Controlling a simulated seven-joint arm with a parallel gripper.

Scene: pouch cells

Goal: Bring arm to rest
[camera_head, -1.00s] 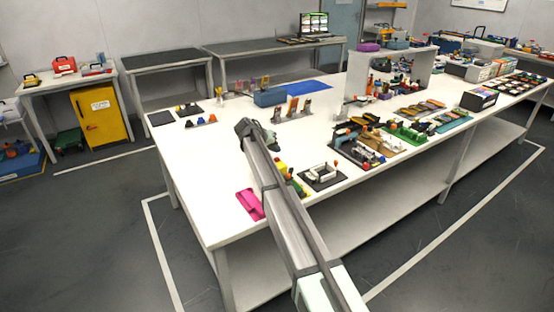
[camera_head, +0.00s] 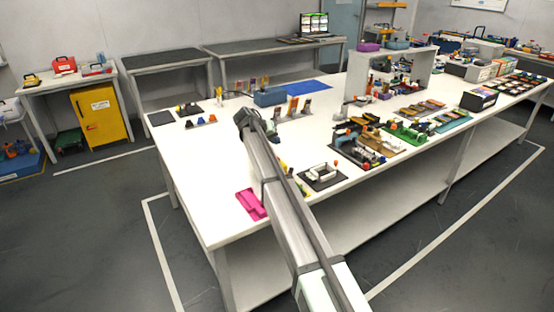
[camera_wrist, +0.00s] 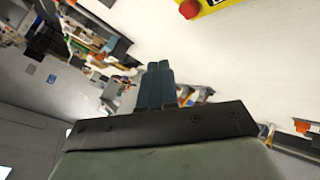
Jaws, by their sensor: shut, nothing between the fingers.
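My arm reaches from the bottom of the head view over the front left part of the white bench (camera_head: 195,190). Its far end is above the bench top, and in that view the gripper's fingers are hidden. In the wrist view my gripper (camera_wrist: 158,82) shows its two dark blue-grey fingers side by side and touching. It is shut, with nothing held. The bench top lies behind the fingers in that view.
A magenta tray (camera_head: 250,204) lies left of my arm near the bench's front edge. A black fixture (camera_head: 322,176) with a white frame is right of the arm. A yellow box with a red button (camera_wrist: 190,9) shows in the wrist view. The bench's left part is mostly clear.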

